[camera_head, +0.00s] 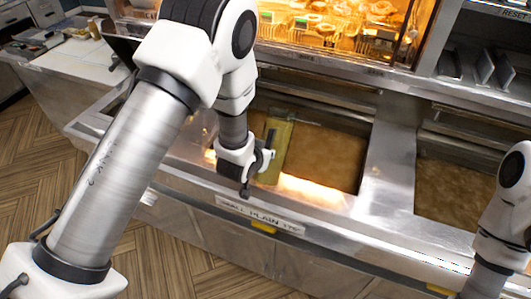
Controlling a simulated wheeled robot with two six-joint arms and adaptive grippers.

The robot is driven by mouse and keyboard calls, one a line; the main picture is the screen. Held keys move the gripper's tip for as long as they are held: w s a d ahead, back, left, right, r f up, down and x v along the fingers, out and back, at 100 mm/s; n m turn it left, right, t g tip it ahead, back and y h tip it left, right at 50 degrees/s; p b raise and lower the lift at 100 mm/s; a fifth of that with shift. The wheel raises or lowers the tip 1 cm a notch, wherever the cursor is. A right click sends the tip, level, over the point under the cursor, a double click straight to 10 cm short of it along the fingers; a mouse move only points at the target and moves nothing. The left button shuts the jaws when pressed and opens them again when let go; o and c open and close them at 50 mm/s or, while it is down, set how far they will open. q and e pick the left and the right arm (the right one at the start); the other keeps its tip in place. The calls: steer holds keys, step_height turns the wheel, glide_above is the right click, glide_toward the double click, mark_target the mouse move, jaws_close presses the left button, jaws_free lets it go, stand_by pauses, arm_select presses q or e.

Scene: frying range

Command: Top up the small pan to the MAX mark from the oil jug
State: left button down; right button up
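The oil jug (281,148) is a translucent yellow-olive block shape in the middle of the head view, at the left part of the small pan. The MAX mark cannot be made out. My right gripper is out of view.
Another pan of brown oil (450,190) lies to the right, past a steel divider (389,185). A lit cabinet of fried food (340,25) stands behind. A pale counter (85,62) is at left. Wooden floor is in front.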

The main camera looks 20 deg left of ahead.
arm_select(q)
steer(key=shift+w+r, duration=0.1)
steer(key=shift+r, duration=0.05)
stand_by(0.3)
steer(key=shift+r+g, duration=0.1)
steer(key=shift+g, duration=0.9)
steer(key=shift+r, duration=0.1)
stand_by(0.8)
steer(key=shift+w+g, duration=0.25)
steer(key=shift+g, duration=0.75)
stand_by(0.9)
